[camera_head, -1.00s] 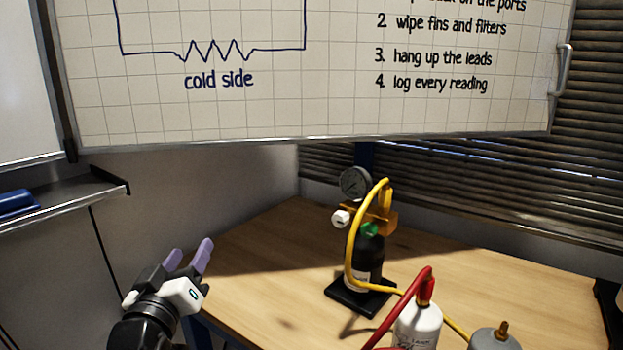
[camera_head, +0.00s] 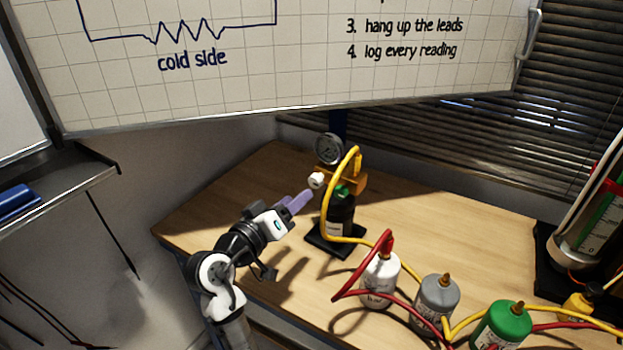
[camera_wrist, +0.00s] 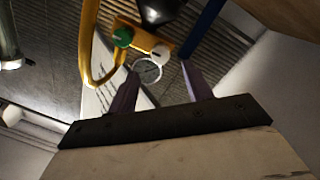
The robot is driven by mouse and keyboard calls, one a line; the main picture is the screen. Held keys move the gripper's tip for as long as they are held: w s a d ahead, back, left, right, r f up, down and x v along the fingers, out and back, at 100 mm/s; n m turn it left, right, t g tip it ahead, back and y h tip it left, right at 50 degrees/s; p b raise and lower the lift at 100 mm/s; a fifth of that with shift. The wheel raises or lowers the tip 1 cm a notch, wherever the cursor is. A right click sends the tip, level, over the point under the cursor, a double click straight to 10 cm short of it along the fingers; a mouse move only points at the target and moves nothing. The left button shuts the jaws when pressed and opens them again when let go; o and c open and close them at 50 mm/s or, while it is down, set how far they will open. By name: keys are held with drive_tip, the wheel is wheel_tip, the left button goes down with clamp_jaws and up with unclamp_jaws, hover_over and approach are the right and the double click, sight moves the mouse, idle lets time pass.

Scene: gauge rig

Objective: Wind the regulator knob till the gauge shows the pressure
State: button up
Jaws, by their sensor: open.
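The round gauge (camera_head: 329,149) sits on top of the orange regulator block (camera_head: 350,178), above a dark bottle on a black base. Its needle and reading are too small to make out. A white knob (camera_head: 316,180) sticks out at the left of the block, and a green knob (camera_head: 341,190) sits lower beside it. My gripper (camera_head: 304,197) is open just left of and below the white knob, apparently apart from it. In the wrist view, the white knob (camera_wrist: 160,52) and gauge (camera_wrist: 148,71) appear between and beyond the purple fingers (camera_wrist: 160,69).
A yellow hose (camera_head: 325,210) loops down past the regulator's front, close to my fingers. White (camera_head: 381,284), grey (camera_head: 436,303) and green (camera_head: 502,327) bottles with red and yellow hoses stand at the front right. The wooden table (camera_head: 215,207) is clear at left.

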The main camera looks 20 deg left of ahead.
sight(313, 184)
drive_tip(key=p+x, duration=0.1)
drive_tip(key=x, duration=0.6)
drive_tip(key=shift+w, duration=0.1)
drive_tip(key=c, duration=1)
drive_tip(key=shift+f, duration=0.1)
